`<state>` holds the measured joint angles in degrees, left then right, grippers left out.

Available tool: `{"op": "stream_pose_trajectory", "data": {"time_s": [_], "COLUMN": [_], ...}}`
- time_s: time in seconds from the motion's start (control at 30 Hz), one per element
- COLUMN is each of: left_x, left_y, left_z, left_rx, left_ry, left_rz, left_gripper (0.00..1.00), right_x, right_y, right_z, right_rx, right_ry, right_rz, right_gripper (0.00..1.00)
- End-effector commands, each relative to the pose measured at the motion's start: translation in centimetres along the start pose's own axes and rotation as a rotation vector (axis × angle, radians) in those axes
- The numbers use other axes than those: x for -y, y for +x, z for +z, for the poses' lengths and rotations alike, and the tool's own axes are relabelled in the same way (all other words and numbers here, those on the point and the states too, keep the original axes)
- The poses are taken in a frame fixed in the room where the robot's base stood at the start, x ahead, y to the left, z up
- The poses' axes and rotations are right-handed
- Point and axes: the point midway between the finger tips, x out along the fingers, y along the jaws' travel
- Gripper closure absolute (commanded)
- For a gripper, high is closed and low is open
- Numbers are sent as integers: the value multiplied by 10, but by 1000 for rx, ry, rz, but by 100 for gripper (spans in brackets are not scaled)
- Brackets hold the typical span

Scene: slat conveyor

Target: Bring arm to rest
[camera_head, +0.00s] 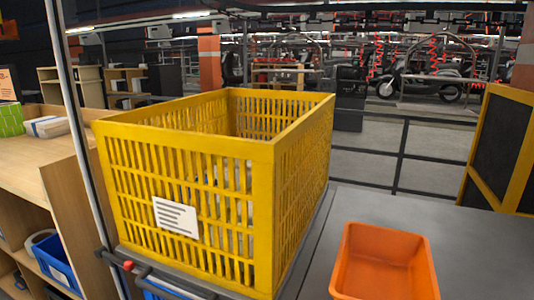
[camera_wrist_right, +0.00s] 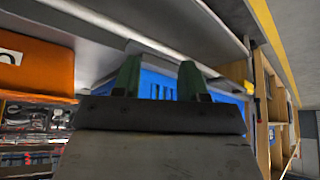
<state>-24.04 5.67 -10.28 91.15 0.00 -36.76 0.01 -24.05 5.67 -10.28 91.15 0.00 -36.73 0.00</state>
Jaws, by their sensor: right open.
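My right gripper (camera_wrist_right: 160,70) shows in the right wrist view with its two green fingers apart. Nothing is visible between the fingers. Behind them is a blue bin or crate (camera_wrist_right: 160,88), partly hidden by the fingers. Neither arm nor gripper shows in the head view, and my left gripper is in no view.
A yellow slatted crate (camera_head: 190,165) with a white label fills the middle of the head view. An orange bin (camera_head: 384,268) stands on the grey surface (camera_head: 475,245) at right. A wooden shelf (camera_head: 40,180) with a blue bin (camera_head: 55,262) is at left.

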Motion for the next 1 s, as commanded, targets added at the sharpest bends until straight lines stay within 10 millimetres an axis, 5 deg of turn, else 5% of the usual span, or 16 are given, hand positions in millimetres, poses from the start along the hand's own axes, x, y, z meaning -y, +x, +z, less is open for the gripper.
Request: {"op": "stream_pose_trajectory", "data": {"time_s": [0.3,0.5,0.7,1.0], "left_x": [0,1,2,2], "left_y": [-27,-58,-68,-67], "left_z": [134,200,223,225], "left_rx": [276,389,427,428], "left_ry": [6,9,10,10], "left_rz": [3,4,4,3], "left_gripper": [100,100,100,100], "right_x": [-1,-2,-2,-2], "right_y": [-26,-58,-68,-67], "right_z": [134,199,223,225], "right_rx": [276,390,428,429], "right_ry": [-6,-9,-10,-10], "right_rz": [-3,-3,-4,-3], "right_gripper": [57,57,57,57]}}
